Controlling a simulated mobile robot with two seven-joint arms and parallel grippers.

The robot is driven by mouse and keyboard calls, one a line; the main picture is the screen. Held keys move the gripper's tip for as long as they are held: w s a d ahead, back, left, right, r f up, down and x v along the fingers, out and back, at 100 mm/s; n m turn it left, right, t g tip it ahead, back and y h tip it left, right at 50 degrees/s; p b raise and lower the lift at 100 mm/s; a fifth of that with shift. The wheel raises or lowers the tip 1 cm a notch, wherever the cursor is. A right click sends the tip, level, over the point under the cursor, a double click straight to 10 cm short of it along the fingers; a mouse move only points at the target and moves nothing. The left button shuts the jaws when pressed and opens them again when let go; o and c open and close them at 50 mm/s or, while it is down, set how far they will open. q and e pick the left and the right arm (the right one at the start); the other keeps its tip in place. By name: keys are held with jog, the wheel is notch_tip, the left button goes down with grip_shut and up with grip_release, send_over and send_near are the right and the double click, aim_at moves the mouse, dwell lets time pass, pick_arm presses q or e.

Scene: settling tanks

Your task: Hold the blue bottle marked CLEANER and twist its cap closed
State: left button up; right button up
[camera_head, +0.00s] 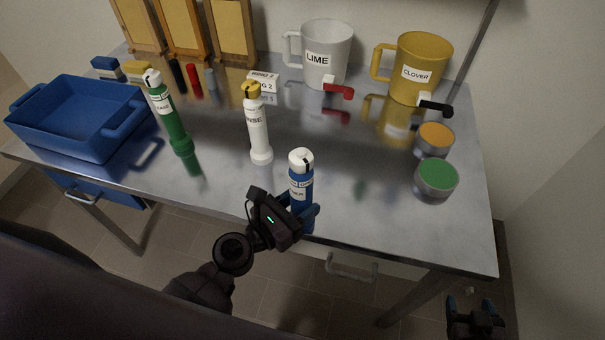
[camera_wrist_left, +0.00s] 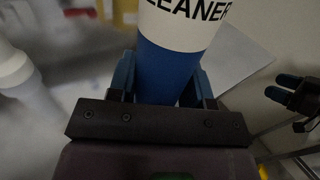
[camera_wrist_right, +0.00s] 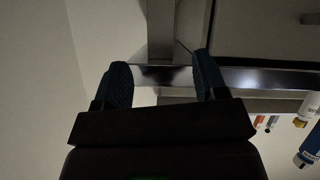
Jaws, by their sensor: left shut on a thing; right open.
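The blue bottle (camera_head: 300,190) stands upright near the front edge of the table, with a white label and a white cap (camera_head: 301,158) with a dark mark on top. My left gripper (camera_head: 303,216) is shut on the bottle's lower blue body. In the left wrist view the bottle (camera_wrist_left: 168,70) sits between both fingers and its label reads "LEANER"; the cap is out of that view. My right gripper (camera_head: 474,308) is open and empty, low beyond the table's right front corner. Its open fingers show in the right wrist view (camera_wrist_right: 163,85), with nothing between them.
A white bottle (camera_head: 257,130) and a green bottle (camera_head: 168,112) stand to the left. A blue bin (camera_head: 75,145) is at far left. LIME (camera_head: 322,70) and CLOVER (camera_head: 412,85) jugs stand behind. Orange-topped (camera_head: 434,148) and green-topped (camera_head: 436,192) tins stand at right. The table's (camera_head: 390,220) front right is clear.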

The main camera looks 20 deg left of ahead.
notch_tip(320, 180, up, 7)
jog(key=w+n+t, duration=0.2)
jog(key=n+t, duration=0.3)
jog(key=n, duration=0.3)
jog(key=w+a+r+n+t+y, duration=0.2)
jog(key=w+a+r+n+y, duration=0.8)
jog(key=a+r+n+y, duration=0.4)
notch_tip(320, 180, up, 14)
jog(key=m+g+h, duration=0.2)
jog(key=m+g, duration=2.7)
jog(key=m, duration=0.7)
send_over(305, 150)
jog(key=s, duration=0.2)
jog(key=shift+w+d+r, duration=0.15)
jog(key=shift+d+r, duration=0.05)
jog(key=shift+d, duration=0.25)
jog(key=h, duration=0.1)
jog(key=n+t+h, duration=0.1)
jog(key=shift+w+a+n+h, duration=0.1)
jog(key=shift+w+n+h, duration=0.2)
jog(key=shift+w+r+n+t+h, duration=0.15)
jog(key=shift+w+n+t+h, duration=0.4)
jog(key=shift+t+h, duration=0.4)
jog(key=w+d+r+n+t+h, duration=0.1)
jog(key=w+d+r+t+h, duration=0.1)
jog(key=w+t+h, duration=0.15)
jog(key=shift+h, duration=0.4)
jog(key=x, duration=1.1)
jog(key=shift+s+a+f, duration=0.15)
jog(key=shift+s+f, duration=0.15)
